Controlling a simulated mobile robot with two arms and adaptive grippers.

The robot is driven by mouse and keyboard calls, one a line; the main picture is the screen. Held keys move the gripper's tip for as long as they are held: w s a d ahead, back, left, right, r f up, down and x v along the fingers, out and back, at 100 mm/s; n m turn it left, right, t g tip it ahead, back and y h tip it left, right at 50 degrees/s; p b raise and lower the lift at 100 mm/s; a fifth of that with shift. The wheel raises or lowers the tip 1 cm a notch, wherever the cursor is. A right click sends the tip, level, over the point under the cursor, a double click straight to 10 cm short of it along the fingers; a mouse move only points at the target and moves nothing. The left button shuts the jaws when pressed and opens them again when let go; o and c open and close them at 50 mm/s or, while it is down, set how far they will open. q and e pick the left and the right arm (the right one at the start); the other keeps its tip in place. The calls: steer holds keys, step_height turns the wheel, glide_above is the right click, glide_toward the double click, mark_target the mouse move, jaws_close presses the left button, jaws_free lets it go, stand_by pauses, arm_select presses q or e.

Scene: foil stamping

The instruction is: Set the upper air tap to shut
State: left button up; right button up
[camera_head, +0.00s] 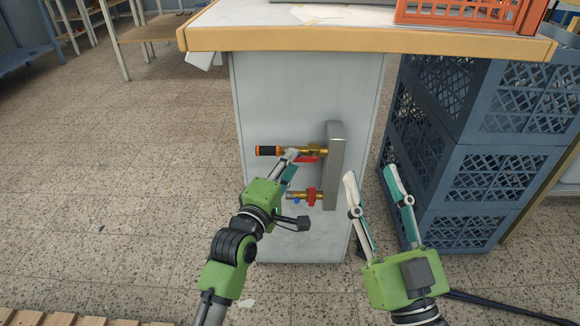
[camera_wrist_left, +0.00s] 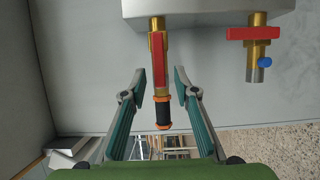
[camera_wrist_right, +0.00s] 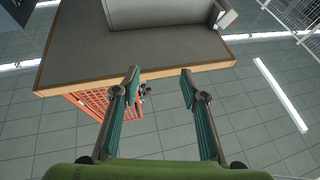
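The upper air tap (camera_head: 318,151) is brass, with a red lever (camera_head: 306,159) and a black-and-orange coupling (camera_head: 268,151). In the left wrist view its red lever (camera_wrist_left: 159,60) lies along the pipe. My left gripper (camera_head: 291,163) is at this tap. In the left wrist view my open left gripper (camera_wrist_left: 159,84) has one finger on each side of the lever's free end, with gaps showing. The lower tap (camera_head: 296,196) has its red lever (camera_head: 311,196) across its pipe; it also shows in the left wrist view (camera_wrist_left: 253,34). My right gripper (camera_head: 370,176) is open and empty.
Both taps come from a grey metal block (camera_head: 335,165) on the cabinet side (camera_head: 300,90). The worktop (camera_head: 370,38) overhangs above. Blue crates (camera_head: 455,170) stand to the right. An orange basket (camera_head: 470,12) is on the worktop. The floor at left (camera_head: 110,170) is mostly clear.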

arm_select(q)
jaws_close()
